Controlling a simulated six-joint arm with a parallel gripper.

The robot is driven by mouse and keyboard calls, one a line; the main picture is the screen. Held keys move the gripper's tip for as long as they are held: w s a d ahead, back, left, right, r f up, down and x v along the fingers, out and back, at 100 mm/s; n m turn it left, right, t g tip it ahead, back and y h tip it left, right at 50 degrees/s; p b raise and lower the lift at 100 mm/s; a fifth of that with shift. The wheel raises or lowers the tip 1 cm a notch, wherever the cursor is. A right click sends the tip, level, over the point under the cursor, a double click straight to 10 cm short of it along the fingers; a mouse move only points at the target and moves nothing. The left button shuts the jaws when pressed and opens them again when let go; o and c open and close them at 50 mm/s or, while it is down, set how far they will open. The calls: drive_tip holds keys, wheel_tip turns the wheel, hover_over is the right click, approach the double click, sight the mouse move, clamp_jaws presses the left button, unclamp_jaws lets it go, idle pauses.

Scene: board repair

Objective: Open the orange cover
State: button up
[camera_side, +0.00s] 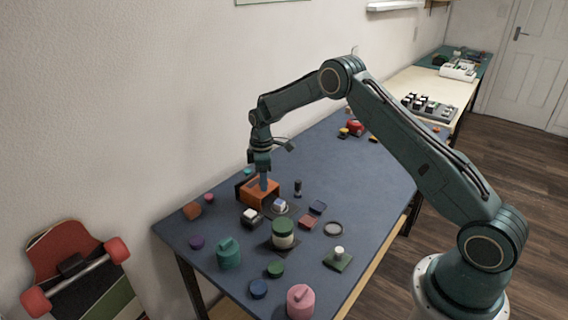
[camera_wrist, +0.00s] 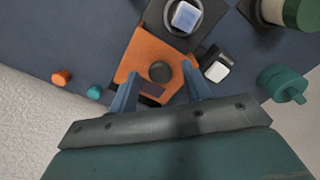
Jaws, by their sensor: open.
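The orange cover (camera_side: 258,194) is on a box-like unit near the wall side of the blue table in the side view. In the wrist view the orange cover (camera_wrist: 148,49) shows a dark round knob (camera_wrist: 161,71) on its top face. My gripper (camera_side: 263,182) points down over the cover. In the wrist view my gripper (camera_wrist: 160,73) has its two fingers apart, one on each side of the knob. The fingers look empty. I cannot tell whether they touch the knob or the cover.
A dark square holder with a white-blue block (camera_wrist: 185,16) stands beside the cover. A small white-topped block (camera_wrist: 216,71) and a green-lidded jar (camera_side: 283,233) are close by. Several small caps lie around. The table's middle (camera_side: 345,185) is mostly clear.

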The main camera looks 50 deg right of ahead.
drive_tip(key=shift+r, duration=0.15)
wheel_tip(320, 180, up, 14)
drive_tip(key=shift+f, duration=0.2)
idle(0.4)
drive_tip(key=shift+r, duration=0.1)
